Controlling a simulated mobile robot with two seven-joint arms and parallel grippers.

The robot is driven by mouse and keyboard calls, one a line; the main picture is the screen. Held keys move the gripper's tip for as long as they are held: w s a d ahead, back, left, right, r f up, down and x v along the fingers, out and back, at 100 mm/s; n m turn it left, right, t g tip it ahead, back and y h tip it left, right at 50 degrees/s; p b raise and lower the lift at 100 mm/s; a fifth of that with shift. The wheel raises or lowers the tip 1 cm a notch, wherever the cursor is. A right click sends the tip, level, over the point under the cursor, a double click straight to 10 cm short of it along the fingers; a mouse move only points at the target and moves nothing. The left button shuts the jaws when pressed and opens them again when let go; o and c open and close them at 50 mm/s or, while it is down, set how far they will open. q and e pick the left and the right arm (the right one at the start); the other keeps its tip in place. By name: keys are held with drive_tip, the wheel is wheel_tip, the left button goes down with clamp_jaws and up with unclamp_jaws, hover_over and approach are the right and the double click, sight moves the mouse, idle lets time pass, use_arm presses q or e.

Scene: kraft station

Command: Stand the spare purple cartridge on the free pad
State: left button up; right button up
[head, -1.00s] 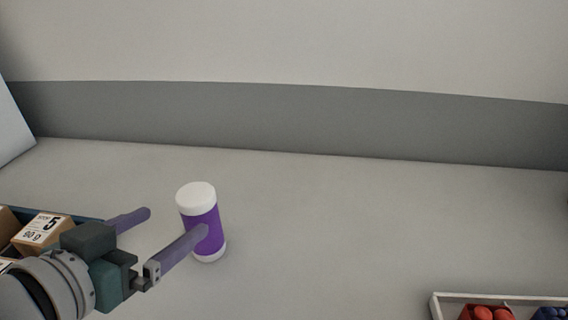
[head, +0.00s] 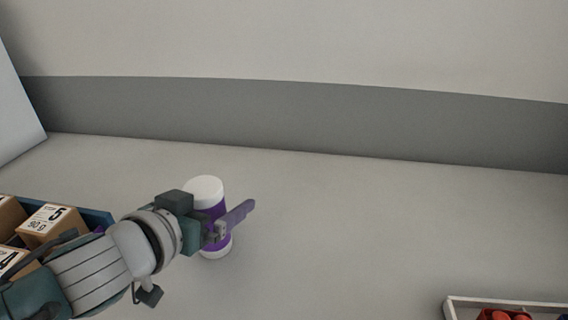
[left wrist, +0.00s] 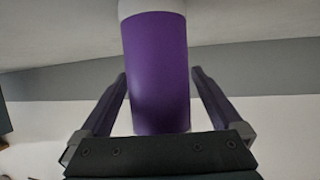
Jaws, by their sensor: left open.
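The purple cartridge (head: 206,190) with white ends stands upright on the grey worktop, left of centre in the head view. My left gripper (head: 226,208) is open at the cartridge. One finger passes in front of it and the other is hidden. In the left wrist view the purple body of the cartridge (left wrist: 158,70) fills the space between the two spread fingers, with slim gaps beside it. I cannot tell whether a finger touches it. No free pad shows in these views. My right gripper is not in view.
A blue-edged crate (head: 99,216) with numbered cardboard boxes (head: 48,224) is at the lower left. A white-rimmed tray (head: 452,305) with red items (head: 503,315) is at the lower right. The worktop between the cartridge and that tray is clear. A grey wall band runs behind.

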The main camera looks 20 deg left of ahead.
use_arm(q)
clamp_jaws()
idle(0.8)
